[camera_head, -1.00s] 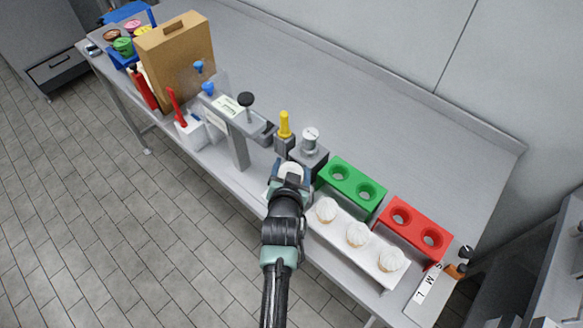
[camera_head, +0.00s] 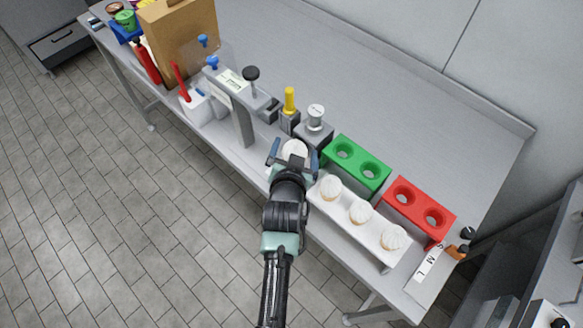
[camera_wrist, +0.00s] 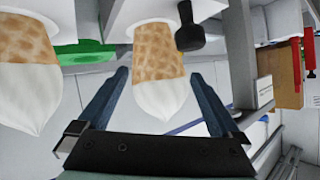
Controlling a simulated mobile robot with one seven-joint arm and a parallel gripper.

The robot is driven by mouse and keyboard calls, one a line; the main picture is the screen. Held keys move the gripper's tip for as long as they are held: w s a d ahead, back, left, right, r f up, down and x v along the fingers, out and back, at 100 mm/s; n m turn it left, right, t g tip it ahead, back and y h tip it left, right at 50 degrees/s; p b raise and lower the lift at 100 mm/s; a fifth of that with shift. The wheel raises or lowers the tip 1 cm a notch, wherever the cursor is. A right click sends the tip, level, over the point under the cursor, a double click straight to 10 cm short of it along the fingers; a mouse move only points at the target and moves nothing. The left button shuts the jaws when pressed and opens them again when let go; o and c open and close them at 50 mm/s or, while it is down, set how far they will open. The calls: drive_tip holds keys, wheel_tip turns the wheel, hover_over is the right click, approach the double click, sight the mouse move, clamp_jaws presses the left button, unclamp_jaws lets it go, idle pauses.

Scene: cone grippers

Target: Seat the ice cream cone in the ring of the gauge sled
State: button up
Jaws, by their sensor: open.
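An ice cream cone (camera_head: 294,149) with a white top stands at the left end of the white rack (camera_head: 352,238). My gripper (camera_head: 294,156) is open around it, one blue finger on each side. In the wrist view, the cone (camera_wrist: 158,80) hangs inverted in the picture between the open fingers (camera_wrist: 160,75), with a gap on both sides. Its lower end is hidden in the rack. A plate (camera_head: 431,268) marked with size letters, with an orange and black part (camera_head: 457,251), lies at the right end of the bench. I cannot make out the sled's ring for certain.
Several more cones (camera_head: 361,211) stand in the rack, one close beside mine in the wrist view (camera_wrist: 28,70). Green (camera_head: 356,167) and red (camera_head: 417,211) two-hole blocks stand behind. A grey post (camera_head: 244,125) and a silver-topped block (camera_head: 315,125) are near the gripper. The bench's back is clear.

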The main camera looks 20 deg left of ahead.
drive_tip(key=b+v, duration=0.1)
drive_tip(key=v, duration=0.9)
drive_tip(key=shift+s+r, duration=0.15)
drive_tip(key=shift+s, duration=0.15)
drive_tip(key=w+d+r+t, duration=0.2)
drive_tip(key=w+r+t, duration=0.1)
drive_tip(key=r, duration=0.8)
drive_tip(key=w+d+r+t, duration=0.2)
drive_tip(key=r, duration=0.9)
drive_tip(key=w+d+r+t, duration=0.3)
drive_tip(key=r, duration=0.8)
drive_tip(key=s+d+r+t+h, duration=0.1)
drive_tip(key=s+r, duration=0.3)
drive_tip(key=r, duration=0.4)
drive_tip(key=s+d+r+t+h, duration=0.1)
drive_tip(key=s+d+r+t, duration=0.2)
drive_tip(key=r, duration=0.5)
drive_tip(key=s+d+r+t+h, duration=0.1)
drive_tip(key=s+d+r+t, duration=0.1)
drive_tip(key=r, duration=0.7)
drive_tip(key=s+t, duration=0.1)
drive_tip(key=s, duration=0.1)
drive_tip(key=shift+s+d+h, duration=0.3)
drive_tip(key=shift+s+d, duration=0.05)
drive_tip(key=shift+s, duration=0.05)
